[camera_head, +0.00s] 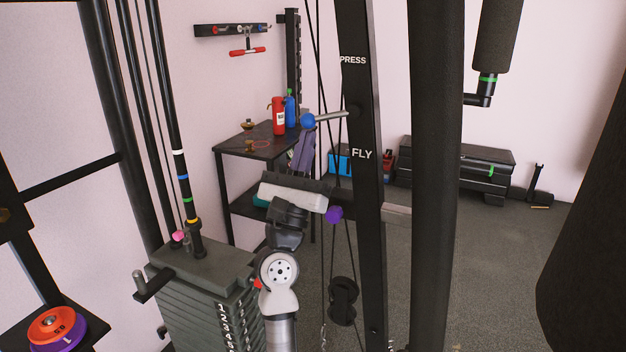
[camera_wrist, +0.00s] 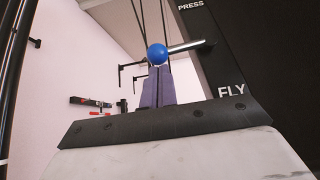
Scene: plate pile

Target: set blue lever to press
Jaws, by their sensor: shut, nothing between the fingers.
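The blue lever is a metal rod with a blue ball knob (camera_head: 308,120), sticking out left from a black upright (camera_head: 362,180). The rod meets the upright between the white PRESS label above and the FLY label below. In the wrist view the blue knob (camera_wrist: 157,53) stands just past the fingertips, with FLY low right and PRESS at the top. My gripper (camera_head: 305,133) has purple fingers pointing up, just under the knob. The fingers (camera_wrist: 156,70) are together and empty. I cannot tell whether they touch the knob.
A purple knob (camera_head: 334,214) sits lower by the upright. Cables run close beside the lever. A weight stack (camera_head: 205,290) stands at the lower left. A black table (camera_head: 245,145) with red and blue bottles is behind. A thick black post (camera_head: 435,180) is right of the upright.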

